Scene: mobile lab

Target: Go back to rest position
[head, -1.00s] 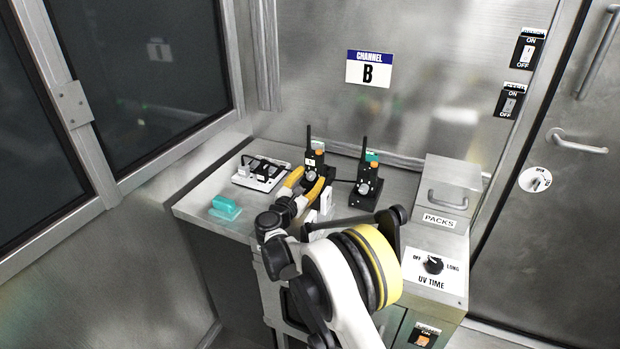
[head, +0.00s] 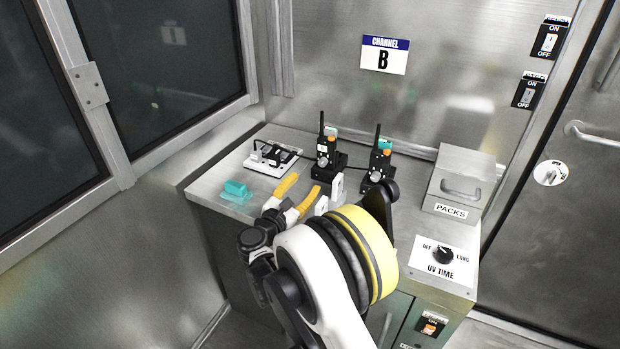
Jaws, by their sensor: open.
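My gripper (head: 298,192) has yellow fingers spread apart with nothing between them. It is over the front part of the metal counter (head: 222,175), in front of the left black radio (head: 327,158) and apart from it. My arm reaches up from the bottom middle of the view and hides part of the counter's front edge. The left radio stands upright in its black base. A second black radio (head: 380,164) stands to its right, partly behind my arm.
A white charger tray (head: 262,167) and a teal block (head: 236,189) lie on the counter's left. A metal PACKS box (head: 463,180) and a UV TIME dial (head: 443,254) are at the right. Walls stand behind and left; a metal door (head: 560,230) is at the right.

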